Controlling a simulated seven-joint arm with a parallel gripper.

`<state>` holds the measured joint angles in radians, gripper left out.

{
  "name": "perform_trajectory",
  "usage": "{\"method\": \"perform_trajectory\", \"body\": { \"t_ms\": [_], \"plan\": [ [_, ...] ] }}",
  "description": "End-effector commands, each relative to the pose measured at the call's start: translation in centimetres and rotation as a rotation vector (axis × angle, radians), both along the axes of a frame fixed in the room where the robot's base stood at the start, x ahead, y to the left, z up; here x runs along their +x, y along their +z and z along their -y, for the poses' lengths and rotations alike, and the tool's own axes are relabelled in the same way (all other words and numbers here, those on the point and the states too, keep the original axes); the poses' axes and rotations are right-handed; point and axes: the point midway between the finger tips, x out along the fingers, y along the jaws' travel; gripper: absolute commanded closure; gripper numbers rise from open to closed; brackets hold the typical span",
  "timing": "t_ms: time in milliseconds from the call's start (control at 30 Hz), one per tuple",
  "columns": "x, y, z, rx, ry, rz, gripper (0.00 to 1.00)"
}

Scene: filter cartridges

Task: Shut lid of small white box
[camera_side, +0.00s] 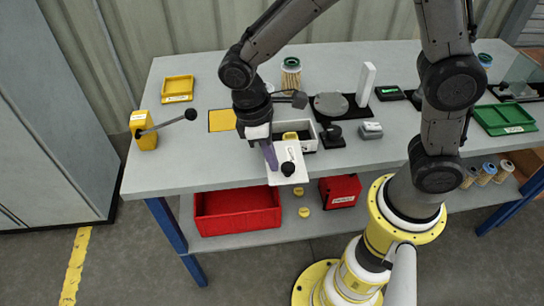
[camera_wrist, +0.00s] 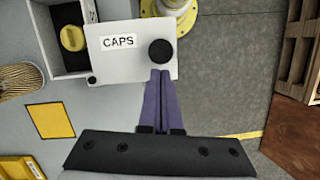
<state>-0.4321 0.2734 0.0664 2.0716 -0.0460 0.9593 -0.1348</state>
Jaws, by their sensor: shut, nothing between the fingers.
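The small white box (camera_side: 308,142) stands near the table's front edge, open at the top, with a yellow cap (camera_wrist: 73,38) inside. Its white lid (camera_side: 301,175) is swung open toward the front, past the table edge. In the wrist view the lid (camera_wrist: 110,66) bears a "CAPS" label and a black knob (camera_wrist: 161,52). My gripper (camera_wrist: 160,73) has purple fingers, shut and empty, with the tips close beside the knob at the lid's edge. Whether they touch the lid cannot be told. In the side view my gripper (camera_side: 272,166) is at the lid's left edge.
A yellow post with a black-knobbed lever (camera_side: 146,130) stands to the left. A yellow mat (camera_side: 222,120) lies left of the box. A black stand (camera_side: 332,136) and a grey block (camera_side: 371,130) are close on the right. A red bin (camera_side: 237,208) sits on the shelf below.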

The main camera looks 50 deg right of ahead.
Motion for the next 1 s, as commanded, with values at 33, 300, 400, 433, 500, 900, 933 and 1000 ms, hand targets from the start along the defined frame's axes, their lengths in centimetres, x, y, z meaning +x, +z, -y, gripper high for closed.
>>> {"method": "perform_trajectory", "body": {
  "t_ms": [33,300,400,433,500,900,933,1000],
  "plan": [
    [0.0,0.0,0.0,0.001,0.0,0.001,1.0],
    [0.0,0.0,0.0,-0.001,0.001,0.0,1.0],
    [-0.1,0.0,0.1,0.0,0.01,0.001,1.0],
    [-0.1,0.0,0.1,0.0,0.015,0.001,1.0],
    [-0.3,0.0,0.2,-0.001,0.032,0.0,1.0],
    [-0.7,0.0,0.8,0.0,0.102,0.001,1.0],
    [-0.8,0.0,0.8,0.0,0.111,0.0,1.0],
    [-1.0,0.0,1.1,0.0,0.138,0.0,1.0]
  ]
}}
